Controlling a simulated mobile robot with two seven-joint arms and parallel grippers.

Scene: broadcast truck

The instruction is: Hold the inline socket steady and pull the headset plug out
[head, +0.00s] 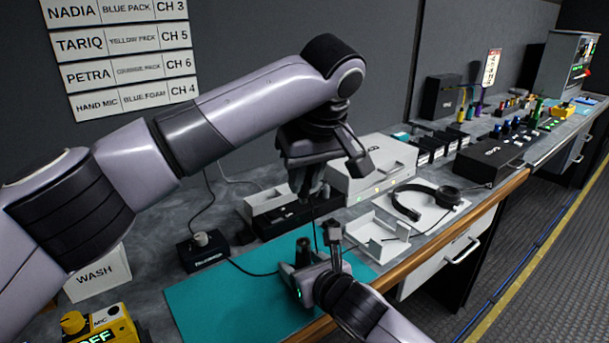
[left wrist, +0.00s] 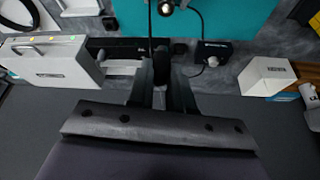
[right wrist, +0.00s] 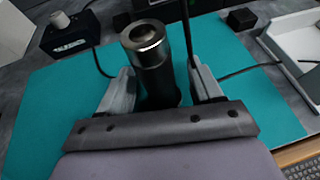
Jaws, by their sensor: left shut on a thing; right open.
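The inline socket looks to be the upright black cylinder with a round metal top; it stands at the teal mat (head: 240,305) in the head view (head: 303,252) and fills the middle of the right wrist view (right wrist: 148,55). My right gripper (head: 320,257) is open, with one finger on each side of the cylinder. My left gripper (head: 308,190) is higher and farther back, above a black unit (head: 290,221). It is shut on a small dark thing (left wrist: 161,68), likely the headset plug, mostly hidden by the fingers. A thin black cable (right wrist: 187,35) hangs near the cylinder.
A headset (head: 412,202) lies beside an open white tray (head: 385,240) at right. A black box with a knob (head: 203,252) stands left of the mat. A white case (head: 375,170) is behind. A yellow box (head: 100,325) is front left. The mat's front is clear.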

